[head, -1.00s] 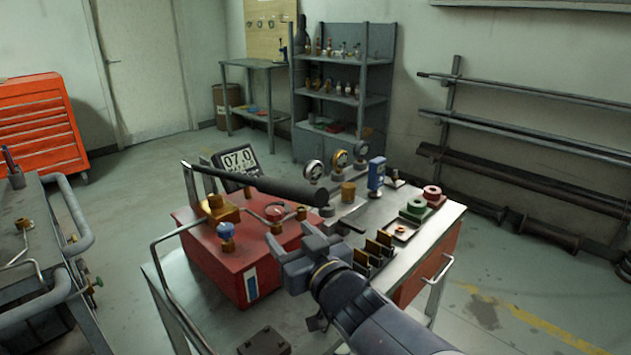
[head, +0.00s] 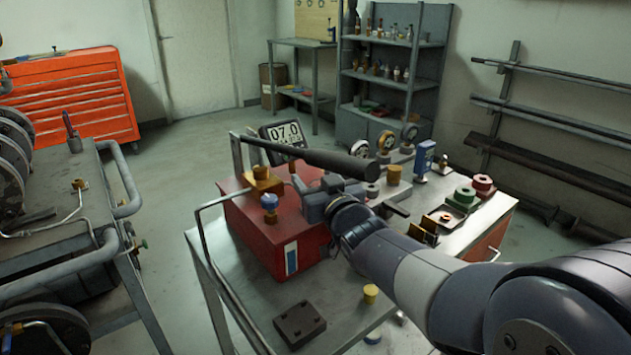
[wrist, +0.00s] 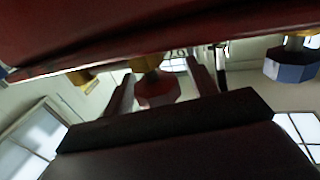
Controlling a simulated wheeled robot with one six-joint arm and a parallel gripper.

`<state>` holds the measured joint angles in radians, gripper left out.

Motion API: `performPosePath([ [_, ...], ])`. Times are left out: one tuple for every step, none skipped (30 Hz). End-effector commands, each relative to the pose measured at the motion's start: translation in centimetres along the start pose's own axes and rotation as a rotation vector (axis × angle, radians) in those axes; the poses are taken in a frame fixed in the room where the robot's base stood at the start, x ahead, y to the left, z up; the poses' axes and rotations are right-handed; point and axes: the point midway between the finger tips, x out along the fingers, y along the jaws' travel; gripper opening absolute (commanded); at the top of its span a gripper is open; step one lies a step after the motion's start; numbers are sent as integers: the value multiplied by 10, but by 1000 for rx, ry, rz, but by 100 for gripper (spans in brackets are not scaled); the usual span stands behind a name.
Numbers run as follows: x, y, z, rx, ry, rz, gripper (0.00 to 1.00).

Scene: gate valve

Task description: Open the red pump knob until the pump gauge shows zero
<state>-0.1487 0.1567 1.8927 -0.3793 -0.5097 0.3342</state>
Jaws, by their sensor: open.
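The red knob (wrist: 158,92) shows in the wrist view, between the two fingers of my gripper (wrist: 163,76). In the head view my gripper (head: 312,187) is over the front of the red pump box (head: 262,232) and hides the red knob. The jaws are open around the knob, with space visible on both sides; contact cannot be told. A blue knob (head: 269,202) sits left of my gripper, and it also shows at right in the wrist view (wrist: 290,65).
A long dark pump handle (head: 325,160) passes just behind and above my gripper. A bent pipe rail (head: 205,225) runs along the left of the steel cart. A dark block (head: 299,325) and a yellow-capped part (head: 371,293) lie near the cart's front.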

Motion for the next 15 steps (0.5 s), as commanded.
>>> performPosePath([
  [1, 0, 0, 0, 0, 0, 55],
  [1, 0, 0, 0, 0, 0, 55],
  [1, 0, 0, 0, 0, 0, 55],
  [1, 0, 0, 0, 0, 0, 55],
  [1, 0, 0, 0, 0, 0, 55],
  [1, 0, 0, 0, 0, 0, 55],
  [1, 0, 0, 0, 0, 0, 55],
  [1, 0, 0, 0, 0, 0, 55],
  [1, 0, 0, 0, 0, 0, 52],
  [1, 0, 0, 0, 0, 0, 50],
  [1, 0, 0, 0, 0, 0, 47],
  [1, 0, 0, 0, 0, 0, 44],
  [1, 0, 0, 0, 0, 0, 41],
  [1, 0, 0, 1, 0, 0, 39],
  [1, 0, 0, 1, 0, 0, 36],
])
